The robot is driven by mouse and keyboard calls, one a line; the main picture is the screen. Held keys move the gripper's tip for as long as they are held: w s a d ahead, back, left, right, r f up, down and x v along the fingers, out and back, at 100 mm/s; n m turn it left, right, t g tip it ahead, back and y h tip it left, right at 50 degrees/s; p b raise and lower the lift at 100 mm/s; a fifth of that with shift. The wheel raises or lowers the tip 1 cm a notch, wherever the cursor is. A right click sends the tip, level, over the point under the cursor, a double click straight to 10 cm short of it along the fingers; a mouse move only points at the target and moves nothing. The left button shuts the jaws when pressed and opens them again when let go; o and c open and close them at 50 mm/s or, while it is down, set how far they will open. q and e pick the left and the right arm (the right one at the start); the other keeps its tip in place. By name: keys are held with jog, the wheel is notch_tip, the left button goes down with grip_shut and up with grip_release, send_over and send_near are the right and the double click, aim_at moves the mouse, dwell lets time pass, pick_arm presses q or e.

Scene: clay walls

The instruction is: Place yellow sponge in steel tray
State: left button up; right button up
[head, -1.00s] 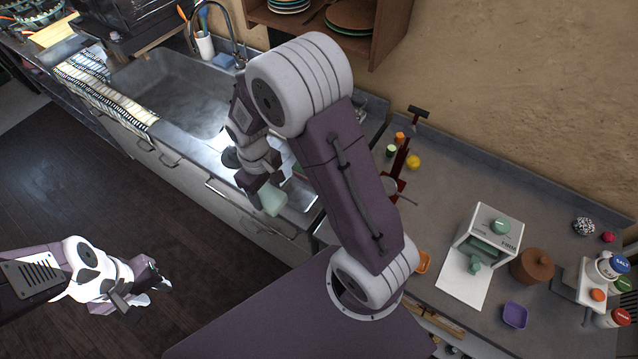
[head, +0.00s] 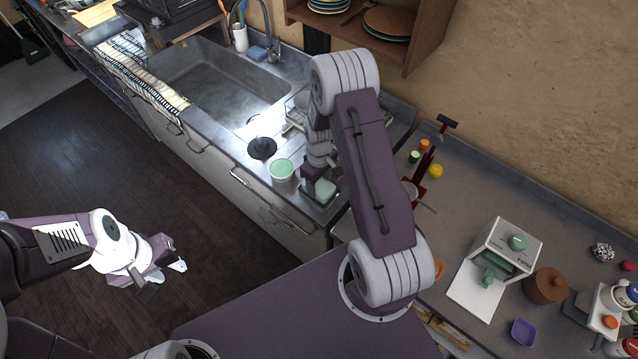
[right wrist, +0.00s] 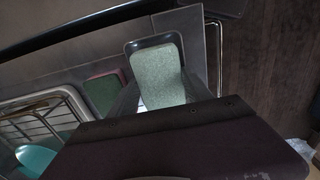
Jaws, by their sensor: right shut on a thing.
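My right gripper (head: 316,178) is shut on a pale green sponge-like block (head: 323,192). The block looks green rather than yellow. It also shows in the right wrist view (right wrist: 160,78), over a grey tray with a dark raised rim (right wrist: 151,42). I cannot tell whether the block touches the tray floor. In the head view the tray (head: 312,201) is on the counter right of the sink, partly hidden by my gripper and the block. My left gripper (head: 168,275) is open and empty, above the dark floor at the left.
A wire rack (right wrist: 40,112) and a green-and-red block (right wrist: 103,92) lie beside the tray. The sink (head: 215,85) is further left.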

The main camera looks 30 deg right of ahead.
aim_at(319, 185)
jog(key=shift+w+d+f, duration=0.1)
jog(key=shift+w+f, duration=0.05)
jog(key=shift+f, duration=0.35)
jog(key=shift+f, duration=0.15)
jog(key=o, duration=1.2)
notch_tip(319, 185, up, 12)
jog(key=r, duration=0.1)
jog(key=s+a+r+m, duration=0.1)
jog(key=s+a, duration=0.1)
jog(key=s, duration=0.2)
jog(key=s+a+r+m, duration=0.1)
jog(key=s+a+m, duration=0.1)
jog(key=s+a, duration=0.1)
jog(key=s+a+r+m+t, duration=0.1)
jog(key=s+a, duration=0.1)
jog(key=s, duration=0.3)
jog(key=shift+s+a+r+m+b, duration=0.2)
jog(key=shift+s+a+m+b, duration=0.15)
jog(key=shift+s+m, duration=0.05)
